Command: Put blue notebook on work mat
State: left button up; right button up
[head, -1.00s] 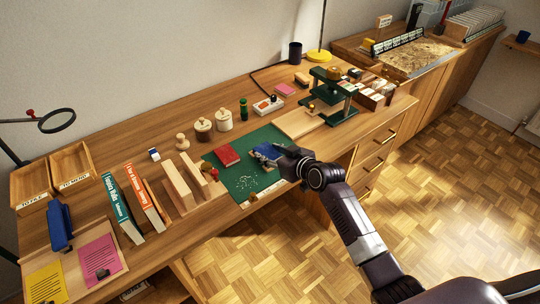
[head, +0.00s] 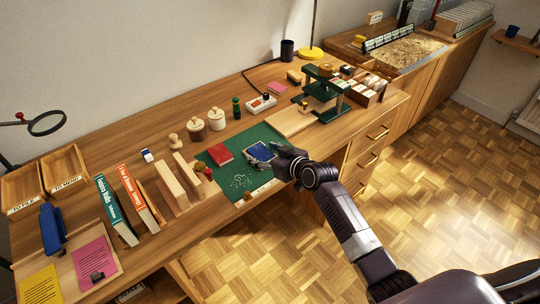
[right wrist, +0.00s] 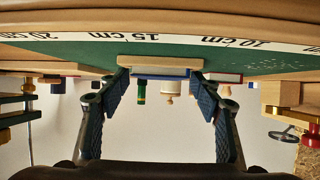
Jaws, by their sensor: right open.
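The blue notebook (head: 258,152) lies flat on the green work mat (head: 262,134), towards its right side, beside a red notebook (head: 221,154). In the right wrist view the blue notebook (right wrist: 160,72) shows edge-on, pale page edges and blue cover, against the mat (right wrist: 75,50). My right gripper (head: 277,154) is just to the right of the notebook, at the mat's front right edge. In the wrist view its fingers (right wrist: 160,98) are spread apart with nothing between the tips; the notebook sits beyond them. My left gripper is not in view.
Wooden blocks (head: 172,185) and upright books (head: 117,210) stand left of the mat. A green stand (head: 325,95) and a pale board (head: 291,120) are to the right. Jars (head: 216,119) and a green bottle (head: 236,107) stand behind.

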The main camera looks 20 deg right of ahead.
jog(key=shift+s+d+r, duration=0.15)
jog(key=shift+s, duration=0.2)
jog(key=v, duration=1.1)
jog(key=shift+s, duration=0.1)
jog(key=s+a+f+g+h, duration=0.1)
jog(key=s+a+f+g, duration=0.1)
jog(key=s+f, duration=0.3)
jog(key=s+a+f+g, duration=0.2)
jog(key=s, duration=0.5)
jog(key=s+d+f+m+g+h, duration=0.1)
jog(key=s+f+m+g+h, duration=0.2)
jog(key=s, duration=1.5)
notch_tip(320, 180, down, 27)
jog(key=s+n+g, duration=0.2)
jog(key=s+g, duration=0.1)
jog(key=s+d+f+g, duration=0.1)
jog(key=s+d+f, duration=0.2)
jog(key=s+f, duration=1.2)
jog(key=shift+s+f, duration=0.2)
jog(key=shift+s, duration=0.75)
